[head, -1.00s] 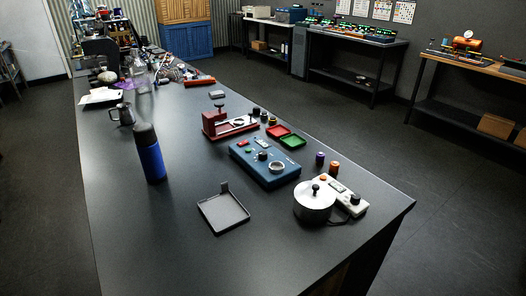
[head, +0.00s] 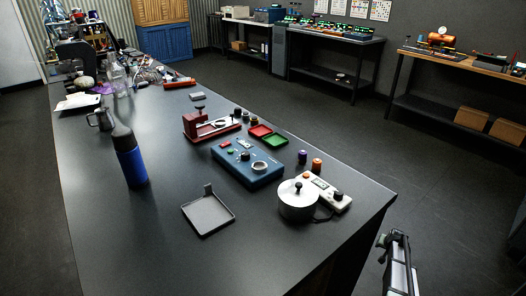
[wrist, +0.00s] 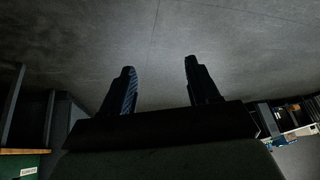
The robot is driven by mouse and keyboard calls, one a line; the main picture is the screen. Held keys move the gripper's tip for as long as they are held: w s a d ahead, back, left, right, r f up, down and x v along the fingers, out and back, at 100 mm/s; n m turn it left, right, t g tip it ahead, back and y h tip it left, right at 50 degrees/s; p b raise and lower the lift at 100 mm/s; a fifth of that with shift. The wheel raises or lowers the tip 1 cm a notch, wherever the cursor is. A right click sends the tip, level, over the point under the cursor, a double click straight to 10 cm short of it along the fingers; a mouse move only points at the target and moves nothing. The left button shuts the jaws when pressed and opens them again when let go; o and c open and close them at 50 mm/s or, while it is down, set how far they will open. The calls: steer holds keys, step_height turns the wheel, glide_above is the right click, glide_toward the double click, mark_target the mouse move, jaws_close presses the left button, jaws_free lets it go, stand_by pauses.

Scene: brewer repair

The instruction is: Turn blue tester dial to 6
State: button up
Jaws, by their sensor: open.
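The blue tester (head: 247,163) lies on the dark workbench in the head view. The number that the dial points to is too small to read. My gripper (wrist: 159,82) is open and empty in the wrist view, facing a bare grey surface. In the head view part of my arm (head: 398,265) shows at the lower right, off the bench and well apart from the tester.
A red press (head: 210,125) stands behind the tester, with red and green trays (head: 273,141) beside it. A silver pot (head: 298,200) and a white meter (head: 328,191) are to its right. The bench's front is clear.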

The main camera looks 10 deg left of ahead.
steer(key=w+d+r+t+y, duration=0.1)
steer(key=w+d+r, duration=0.1)
steer(key=w+r, duration=1.05)
steer(key=w+a+r+n+y, duration=0.1)
steer(key=w+a+r, duration=0.25)
steer(key=r, duration=0.45)
steer(key=w+a+r+n+y, duration=0.1)
steer(key=w+a+r+n, duration=0.2)
steer(key=r, duration=0.5)
steer(key=w+a+r+y, duration=0.1)
steer(key=w+a+r, duration=0.3)
steer(key=r, duration=0.5)
steer(key=a+r+n, duration=0.3)
steer(key=a+r, duration=0.3)
steer(key=a, duration=0.3)
step_height(320, 180, up, 20)
steer(key=n+g+h, duration=0.2)
steer(key=n+g, duration=0.5)
steer(key=n, duration=0.2)
glide_above(245, 153)
step_height(245, 153, down, 13)
steer(key=shift+w+f, duration=0.1)
steer(key=shift+w, duration=0.05)
